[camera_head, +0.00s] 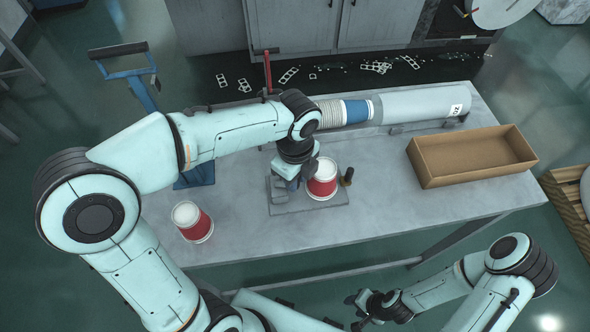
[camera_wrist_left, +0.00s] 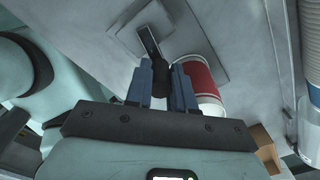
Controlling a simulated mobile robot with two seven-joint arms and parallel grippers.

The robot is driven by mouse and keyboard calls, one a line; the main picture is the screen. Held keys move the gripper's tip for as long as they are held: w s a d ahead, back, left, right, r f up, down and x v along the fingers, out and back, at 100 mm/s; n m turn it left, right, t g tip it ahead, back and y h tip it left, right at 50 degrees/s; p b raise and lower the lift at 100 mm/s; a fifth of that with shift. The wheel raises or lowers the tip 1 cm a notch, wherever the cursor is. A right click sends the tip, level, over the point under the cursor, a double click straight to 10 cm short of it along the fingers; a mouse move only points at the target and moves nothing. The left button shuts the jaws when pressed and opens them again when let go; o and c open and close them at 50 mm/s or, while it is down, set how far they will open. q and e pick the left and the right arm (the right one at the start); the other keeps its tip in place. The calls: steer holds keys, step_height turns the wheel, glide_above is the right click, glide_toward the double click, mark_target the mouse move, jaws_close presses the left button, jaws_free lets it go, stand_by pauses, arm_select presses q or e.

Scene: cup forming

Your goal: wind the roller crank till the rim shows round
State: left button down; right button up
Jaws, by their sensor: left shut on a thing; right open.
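A red and white cup (camera_head: 322,182) stands upright on the grey roller base (camera_head: 318,207) at the middle of the table. It also shows in the left wrist view (camera_wrist_left: 199,74), beside my right-hand finger there. My left gripper (camera_head: 290,183) is just left of this cup. In the left wrist view its blue fingers (camera_wrist_left: 162,85) are shut on the dark knob (camera_wrist_left: 159,74) of the crank, whose bar (camera_wrist_left: 149,40) runs up over the base plate. The arm hides part of the roller. The rim's shape is too small to tell. My right gripper (camera_head: 368,306) is open and empty, off the table's front.
Another red and white cup (camera_head: 192,222) stands at the table's left front. A long grey tube (camera_head: 420,105) lies along the back, with stacked cups (camera_head: 343,113) at its left end. An open brown box (camera_head: 425,172) is at the right. The front right table is clear.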

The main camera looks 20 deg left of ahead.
arm_select(q)
steer(key=m, duration=0.2)
steer(key=s+m, duration=0.1)
steer(key=shift+s+d+r+m, duration=0.1)
steer(key=shift+s+m, duration=0.05)
steer(key=shift+m, duration=0.25)
steer(key=m, duration=0.1)
steer(key=s+m, duration=0.1)
steer(key=m, duration=0.1)
steer(key=shift+s+m+p, duration=0.15)
steer(key=shift+m+p, duration=0.15)
steer(key=shift+p, duration=0.05)
steer(key=m, duration=0.1)
steer(key=s+a+m, duration=0.1)
steer(key=m, duration=0.1)
steer(key=shift+m, duration=0.3)
steer(key=shift+s+a+m+p, duration=0.2)
steer(key=shift+s+a+m, duration=0.05)
steer(key=shift+m, duration=0.7)
steer(key=shift+s+a+m+p, duration=0.15)
steer(key=shift+s+a+m, duration=0.05)
steer(key=shift+m, duration=0.75)
arm_select(e)
steer(key=shift+w+r, duration=0.95)
steer(key=shift+w, duration=0.05)
arm_select(q)
steer(key=c, duration=1)
jaws_free()
steer(key=shift+o, duration=0.2)
